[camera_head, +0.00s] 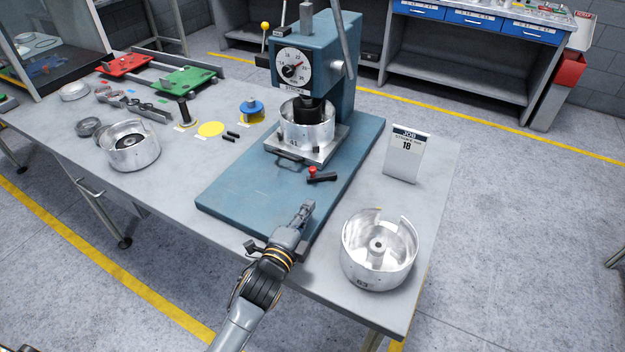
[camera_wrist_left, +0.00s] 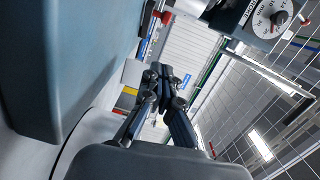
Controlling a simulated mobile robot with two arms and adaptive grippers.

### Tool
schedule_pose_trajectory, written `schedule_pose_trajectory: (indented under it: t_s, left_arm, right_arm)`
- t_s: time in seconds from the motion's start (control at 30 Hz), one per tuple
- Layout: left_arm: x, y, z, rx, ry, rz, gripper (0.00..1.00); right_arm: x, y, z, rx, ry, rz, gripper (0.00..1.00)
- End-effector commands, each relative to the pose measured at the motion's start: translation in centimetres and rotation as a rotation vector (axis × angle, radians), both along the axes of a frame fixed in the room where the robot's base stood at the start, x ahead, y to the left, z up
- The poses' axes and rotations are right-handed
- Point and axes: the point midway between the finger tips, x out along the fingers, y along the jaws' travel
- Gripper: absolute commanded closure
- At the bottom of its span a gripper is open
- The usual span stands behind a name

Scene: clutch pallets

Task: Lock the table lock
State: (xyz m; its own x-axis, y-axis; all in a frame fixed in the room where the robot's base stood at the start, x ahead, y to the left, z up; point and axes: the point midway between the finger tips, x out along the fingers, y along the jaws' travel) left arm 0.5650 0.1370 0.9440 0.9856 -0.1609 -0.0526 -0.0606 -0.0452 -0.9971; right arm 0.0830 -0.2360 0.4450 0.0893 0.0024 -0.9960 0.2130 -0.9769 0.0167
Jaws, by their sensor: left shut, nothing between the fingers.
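A small black lever with a red knob (camera_head: 321,177), which looks like the table lock, sits on the blue base plate (camera_head: 235,190) of the press (camera_head: 340,70), in front of its sliding table (camera_head: 305,152). A red knob (camera_wrist_left: 162,17) also shows at the top of the left wrist view. My left gripper (camera_head: 305,207) is over the plate's front right edge, short of the lever and apart from it. Its fingers are shut and empty, and they show in the left wrist view (camera_wrist_left: 162,70). My right gripper is out of view.
A silver clutch drum (camera_head: 306,124) sits on the press table under the ram. Another drum (camera_head: 352,262) stands at the table's front right corner, beside my left arm. A white job card (camera_head: 406,160) stands right of the press. Parts and fixtures fill the left side.

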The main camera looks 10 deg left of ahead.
Motion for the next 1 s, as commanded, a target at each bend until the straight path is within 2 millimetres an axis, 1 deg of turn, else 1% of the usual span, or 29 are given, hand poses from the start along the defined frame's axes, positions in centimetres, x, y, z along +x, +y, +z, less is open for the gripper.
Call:
schedule_pose_trajectory:
  t_s: [0.03, 0.1, 0.3, 0.37, 0.4, 0.5, 0.7, 1.0]
  left_arm:
    - [1.2, -0.2, 0.3, -0.001, -0.002, 0.001, 1.00]
    - [2.7, -0.4, 0.2, -0.001, -0.001, 0.001, 1.00]
    - [6.5, -1.0, -0.1, -0.001, -0.001, 0.001, 1.00]
    - [7.5, -1.2, -0.1, -0.001, -0.001, 0.000, 1.00]
    - [8.0, -0.5, -0.2, 0.003, 0.001, 0.001, 1.00]
    - [9.1, 0.3, -0.3, 0.003, 0.001, 0.001, 1.00]
    - [10.1, 1.1, -0.6, 0.001, 0.001, 0.000, 1.00]
    - [10.3, 1.2, -0.7, 0.000, 0.000, 0.000, 1.00]
  right_arm:
    - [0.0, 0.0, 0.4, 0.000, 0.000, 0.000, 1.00]
    - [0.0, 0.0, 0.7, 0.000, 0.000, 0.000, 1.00]
    - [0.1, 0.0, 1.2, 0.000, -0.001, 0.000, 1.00]
    - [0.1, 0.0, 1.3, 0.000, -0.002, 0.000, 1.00]
    - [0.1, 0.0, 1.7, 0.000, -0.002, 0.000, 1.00]
    - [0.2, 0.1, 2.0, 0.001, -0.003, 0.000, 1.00]
    - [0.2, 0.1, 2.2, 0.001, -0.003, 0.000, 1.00]
    - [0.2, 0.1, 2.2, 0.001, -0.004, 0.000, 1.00]
